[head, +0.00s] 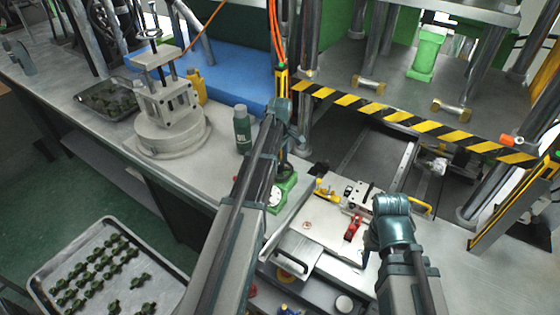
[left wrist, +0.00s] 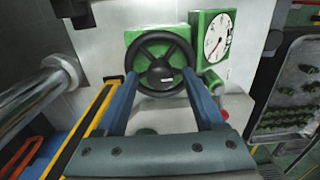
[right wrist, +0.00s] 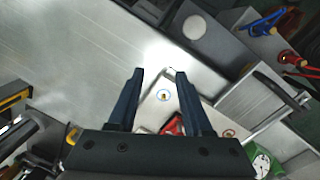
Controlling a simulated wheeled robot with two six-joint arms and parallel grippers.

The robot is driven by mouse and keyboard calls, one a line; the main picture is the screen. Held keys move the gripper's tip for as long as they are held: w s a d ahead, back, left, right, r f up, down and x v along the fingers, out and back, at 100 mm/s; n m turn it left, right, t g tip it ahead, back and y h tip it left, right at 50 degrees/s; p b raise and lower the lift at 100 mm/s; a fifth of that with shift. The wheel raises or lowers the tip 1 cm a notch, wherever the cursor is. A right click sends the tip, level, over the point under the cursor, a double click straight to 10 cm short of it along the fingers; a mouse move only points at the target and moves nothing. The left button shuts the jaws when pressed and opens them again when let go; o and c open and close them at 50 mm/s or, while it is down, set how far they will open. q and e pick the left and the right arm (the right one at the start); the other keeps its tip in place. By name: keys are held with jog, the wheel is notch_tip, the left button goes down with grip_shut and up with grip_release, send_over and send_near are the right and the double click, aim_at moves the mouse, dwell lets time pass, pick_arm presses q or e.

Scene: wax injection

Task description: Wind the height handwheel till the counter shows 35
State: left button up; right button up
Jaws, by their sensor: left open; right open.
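The black height handwheel (left wrist: 163,42) sits on a green housing, facing the camera in the left wrist view. My left gripper (left wrist: 161,76) is open, its two blue fingers at either side of the wheel's rim; I cannot tell whether they touch it. A white round dial (left wrist: 217,38) with a needle stands right of the wheel. The digits of a counter are not readable. In the head view the left gripper (head: 284,150) partly hides the green housing (head: 284,192). My right gripper (right wrist: 158,72) is open and empty above a metal mould plate.
A red toggle clamp (head: 353,228) and steel mould parts lie by my right arm. A striped yellow-black press edge (head: 400,117) spans the back. A green bottle (head: 242,128) stands left of my left arm. A tray (head: 60,262) of green pieces is at lower left.

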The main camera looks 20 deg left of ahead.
aim_at(281, 164)
pick_arm(q)
notch_tip(281, 164, up, 14)
jog(key=p, duration=1.3)
jog(key=shift+f, duration=0.2)
jog(key=s+d+f+m+b, duration=0.4)
jog(key=s+d+m, duration=0.2)
jog(key=s+d, duration=0.2)
jog(key=s+d+f+m+b, duration=0.4)
jog(key=s+d+m, duration=0.3)
jog(key=s+d, duration=0.1)
jog(key=s+d+f+m+y+b, duration=0.1)
jog(key=s+d+f+m+b, duration=0.3)
jog(key=s+d+m, duration=0.3)
jog(key=s+d, duration=0.1)
jog(key=d, duration=0.2)
jog(key=shift+s+d, duration=0.35)
